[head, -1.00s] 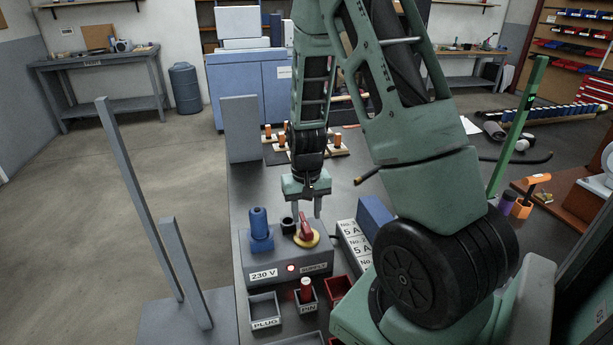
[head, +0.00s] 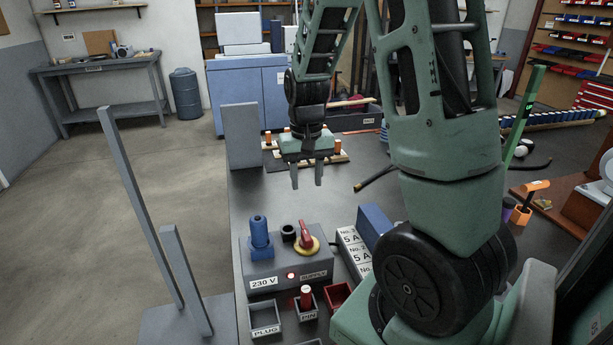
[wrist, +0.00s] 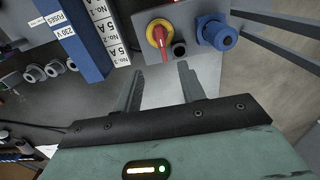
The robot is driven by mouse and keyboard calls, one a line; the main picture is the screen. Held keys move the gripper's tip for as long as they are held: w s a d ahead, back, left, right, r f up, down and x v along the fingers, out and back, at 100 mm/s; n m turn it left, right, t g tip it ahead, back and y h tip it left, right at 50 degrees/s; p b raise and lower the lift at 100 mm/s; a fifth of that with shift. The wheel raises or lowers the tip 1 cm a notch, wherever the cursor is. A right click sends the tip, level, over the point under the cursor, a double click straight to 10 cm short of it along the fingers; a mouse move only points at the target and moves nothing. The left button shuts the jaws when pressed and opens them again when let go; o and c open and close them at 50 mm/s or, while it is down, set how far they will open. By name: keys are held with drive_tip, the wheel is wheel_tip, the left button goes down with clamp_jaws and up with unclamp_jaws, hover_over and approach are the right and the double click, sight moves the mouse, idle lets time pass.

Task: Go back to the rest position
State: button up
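My gripper (head: 307,174) hangs above the dark bench top, behind the grey supply box, with its fingers pointing down. In the wrist view my gripper (wrist: 157,85) shows two fingers spread apart with nothing between them. The grey supply box (head: 320,270) carries a blue plug (head: 259,232), a black socket (head: 288,233) and a red rotary switch on a yellow disc (head: 307,240). The wrist view also shows the red switch (wrist: 158,37) and blue plug (wrist: 218,36), apart from the fingers.
Trays labelled PLUG (head: 265,317) and PIN (head: 306,307) stand in front of the box. A blue box (head: 374,222) and white labelled blocks (head: 352,246) stand to its right. Grey posts (head: 145,205) rise at left. A grey upright panel (head: 241,136) stands behind.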

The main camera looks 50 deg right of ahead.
idle(0.3)
drive_tip(key=s+a+r+n+p, duration=0.1)
drive_tip(key=a+r+n, duration=0.15)
drive_tip(key=a, duration=0.75)
drive_tip(key=s+a+r+n, duration=0.1)
drive_tip(key=a+n, duration=0.3)
drive_tip(key=a, duration=0.6)
drive_tip(key=s+a+r+n, duration=0.2)
drive_tip(key=s+a+n, duration=0.6)
drive_tip(key=s+a, duration=0.5)
drive_tip(key=shift+s+a+y+p, duration=0.3)
drive_tip(key=shift+s+a+p, duration=0.1)
drive_tip(key=shift+s, duration=0.4)
